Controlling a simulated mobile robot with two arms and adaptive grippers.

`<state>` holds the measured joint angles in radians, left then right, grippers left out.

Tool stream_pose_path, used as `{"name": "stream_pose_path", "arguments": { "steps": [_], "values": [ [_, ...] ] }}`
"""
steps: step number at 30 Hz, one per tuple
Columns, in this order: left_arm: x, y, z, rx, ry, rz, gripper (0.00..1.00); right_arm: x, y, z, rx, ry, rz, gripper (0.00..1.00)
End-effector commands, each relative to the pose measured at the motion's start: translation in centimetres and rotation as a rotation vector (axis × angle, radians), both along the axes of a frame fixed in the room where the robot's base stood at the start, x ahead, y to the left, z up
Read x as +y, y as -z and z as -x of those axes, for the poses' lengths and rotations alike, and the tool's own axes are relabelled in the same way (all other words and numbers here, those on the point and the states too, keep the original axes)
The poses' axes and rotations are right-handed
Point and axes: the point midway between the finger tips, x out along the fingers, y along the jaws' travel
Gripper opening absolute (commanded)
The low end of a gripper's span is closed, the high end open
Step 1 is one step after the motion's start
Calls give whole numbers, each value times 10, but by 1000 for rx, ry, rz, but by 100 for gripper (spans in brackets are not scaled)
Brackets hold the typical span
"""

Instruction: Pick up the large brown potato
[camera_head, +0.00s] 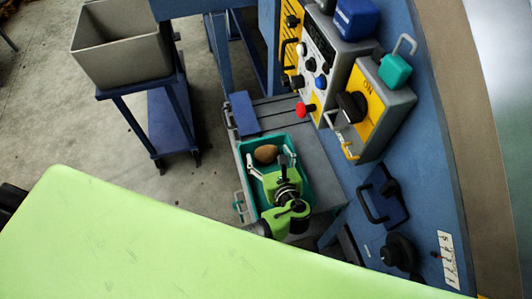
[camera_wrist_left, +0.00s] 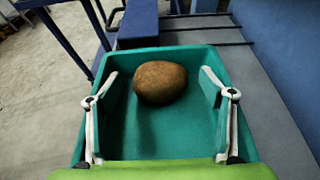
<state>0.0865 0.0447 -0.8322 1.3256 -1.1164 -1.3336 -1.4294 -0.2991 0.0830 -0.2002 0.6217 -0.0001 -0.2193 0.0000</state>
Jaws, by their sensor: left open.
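The large brown potato (camera_head: 266,153) lies in a teal crate (camera_head: 308,183), towards its far end. In the left wrist view the potato (camera_wrist_left: 160,82) sits on the floor of the crate (camera_wrist_left: 190,55), near the far wall. My left gripper (camera_head: 269,166) is over the crate with its fingers spread wide. In the left wrist view its two fingers (camera_wrist_left: 161,84) stand to the left and right of the potato, with a gap on both sides. Nothing is held. My right gripper is not in view.
The crate stands on a grey shelf (camera_head: 330,176) of the blue machine. A control panel (camera_head: 320,65) with a red button and a yellow switch box (camera_head: 372,105) rise close on the right. A grey bin (camera_head: 122,45) on a blue stand is at the upper left.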

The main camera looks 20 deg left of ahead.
Motion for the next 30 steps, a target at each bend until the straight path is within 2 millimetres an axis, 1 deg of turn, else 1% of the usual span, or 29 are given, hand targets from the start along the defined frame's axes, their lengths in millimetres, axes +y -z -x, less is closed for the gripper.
{"name": "stream_pose_path", "arguments": {
  "steps": [6, 7, 8, 9, 12, 23, 26, 30],
  "values": [
    [1, 1, -1, 0, 0, 0, 74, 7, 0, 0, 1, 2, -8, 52],
    [1, 1, -1, 0, 0, 0, 72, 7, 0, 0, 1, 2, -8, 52],
    [1, 1, -1, 0, 0, 0, 64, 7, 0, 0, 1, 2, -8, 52],
    [1, 1, -1, 0, 0, 0, 53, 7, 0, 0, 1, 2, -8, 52],
    [1, 1, -1, 0, 0, 0, 29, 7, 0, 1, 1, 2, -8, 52],
    [1, -2, -1, -1, 0, 0, 29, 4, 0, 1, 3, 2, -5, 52],
    [1, -7, -1, -3, 0, 2, 29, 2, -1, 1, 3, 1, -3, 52],
    [1, -23, -2, -4, -2, 2, 29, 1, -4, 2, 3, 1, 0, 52]
  ]
}}
